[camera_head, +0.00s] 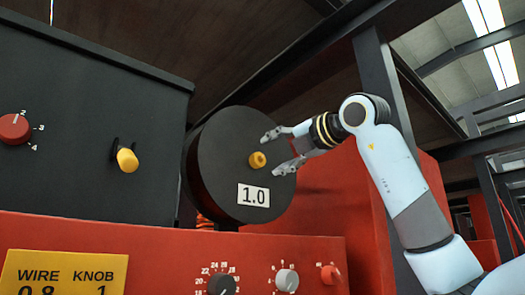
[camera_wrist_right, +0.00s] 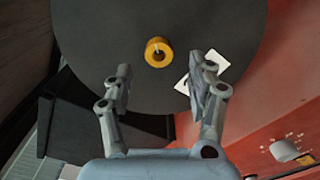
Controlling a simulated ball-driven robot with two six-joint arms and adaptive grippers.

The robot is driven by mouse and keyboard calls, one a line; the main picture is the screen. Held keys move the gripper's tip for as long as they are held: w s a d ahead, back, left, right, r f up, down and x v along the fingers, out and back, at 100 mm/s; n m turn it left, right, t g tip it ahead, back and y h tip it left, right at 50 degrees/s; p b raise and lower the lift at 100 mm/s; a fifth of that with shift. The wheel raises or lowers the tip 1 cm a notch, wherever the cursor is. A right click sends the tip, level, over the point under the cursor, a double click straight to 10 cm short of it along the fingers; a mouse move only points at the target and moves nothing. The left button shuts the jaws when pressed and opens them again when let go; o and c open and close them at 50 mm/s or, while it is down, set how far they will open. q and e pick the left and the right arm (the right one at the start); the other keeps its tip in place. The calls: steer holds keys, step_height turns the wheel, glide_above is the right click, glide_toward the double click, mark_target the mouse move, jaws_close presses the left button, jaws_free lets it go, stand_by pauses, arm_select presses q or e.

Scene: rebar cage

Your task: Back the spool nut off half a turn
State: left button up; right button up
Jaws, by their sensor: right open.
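The spool nut (camera_head: 257,160) is a small yellow-orange knob at the centre of a large dark spool (camera_head: 222,140) with a white "1.0" label (camera_head: 253,195). My right gripper (camera_head: 273,152) comes in from the right in the head view, its fingers spread, one above and one below the nut's level. The fingers appear apart from the nut. My left gripper is not in view.
A red panel (camera_head: 150,255) below carries a black dial (camera_head: 222,285), a white knob (camera_head: 287,279) and a red knob (camera_head: 329,274). A dark box (camera_head: 80,110) at left bears a red selector (camera_head: 14,129) and a yellow knob (camera_head: 127,160). A yellow sign (camera_head: 62,272) reads "WIRE 0.8, KNOB 1".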

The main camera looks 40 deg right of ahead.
mark_target(261, 159)
steer(key=w, duration=0.1)
steer(key=w+p, duration=0.1)
steer(key=w, duration=0.2)
steer(key=shift+w+a+r+p, duration=0.1)
steer(key=shift+a+r+p, duration=0.05)
steer(key=shift+a+p, duration=0.15)
steer(key=shift+w, duration=0.5)
steer(key=c, duration=1.1)
